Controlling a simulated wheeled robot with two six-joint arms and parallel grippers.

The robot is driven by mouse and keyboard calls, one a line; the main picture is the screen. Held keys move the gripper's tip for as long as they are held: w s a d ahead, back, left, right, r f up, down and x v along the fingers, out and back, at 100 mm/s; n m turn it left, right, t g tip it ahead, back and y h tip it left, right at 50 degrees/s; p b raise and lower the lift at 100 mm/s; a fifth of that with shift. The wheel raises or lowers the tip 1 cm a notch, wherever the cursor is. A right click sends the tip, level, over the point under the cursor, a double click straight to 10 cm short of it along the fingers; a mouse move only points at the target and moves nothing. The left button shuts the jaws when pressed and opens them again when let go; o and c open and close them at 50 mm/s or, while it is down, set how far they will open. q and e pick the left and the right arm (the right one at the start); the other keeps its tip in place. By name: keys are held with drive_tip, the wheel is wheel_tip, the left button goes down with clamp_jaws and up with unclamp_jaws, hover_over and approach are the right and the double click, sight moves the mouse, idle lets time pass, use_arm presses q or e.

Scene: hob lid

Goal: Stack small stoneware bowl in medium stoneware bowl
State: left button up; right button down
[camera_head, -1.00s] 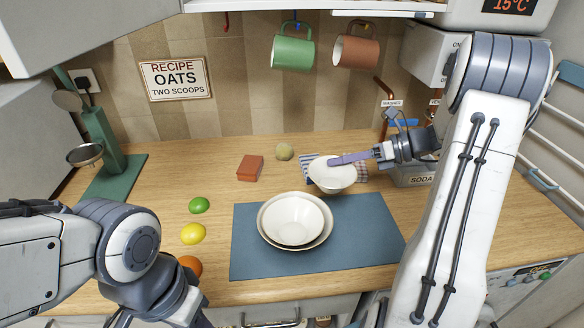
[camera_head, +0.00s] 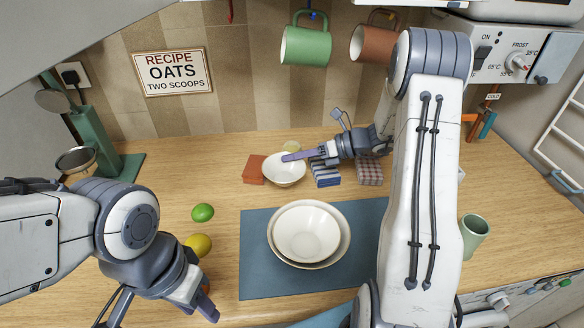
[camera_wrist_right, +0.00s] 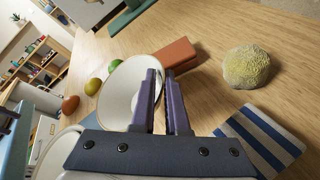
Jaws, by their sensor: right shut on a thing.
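The small stoneware bowl (camera_head: 284,172), white, is at the rim in the fingers of my right gripper (camera_head: 292,156), at the back of the counter. In the right wrist view the small bowl (camera_wrist_right: 120,95) shows beside the purple fingers (camera_wrist_right: 162,78), one finger overlapping its rim. The medium stoneware bowl (camera_head: 306,236) sits inside a larger bowl (camera_head: 344,248) on the blue mat, in front of the small bowl and apart from it. My left gripper (camera_head: 205,308) is low at the left front, away from the bowls; its fingertips are not clear.
A terracotta block (camera_head: 253,170) and a yellowish round thing (camera_wrist_right: 247,66) are near the small bowl. Striped cloth (camera_head: 325,174) lies to its right. A lime (camera_head: 203,212) and a lemon (camera_head: 199,244) lie left of the blue mat (camera_head: 255,270). A green cup (camera_head: 474,232) stands right.

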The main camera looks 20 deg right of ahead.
sight(292, 169)
drive_tip(key=shift+w+a+f, duration=0.15)
drive_tip(key=shift+a, duration=0.1)
wheel_tip(292, 169, down, 4)
drive_tip(key=shift+f, duration=0.1)
drive_tip(key=c, duration=0.9)
unclamp_jaws()
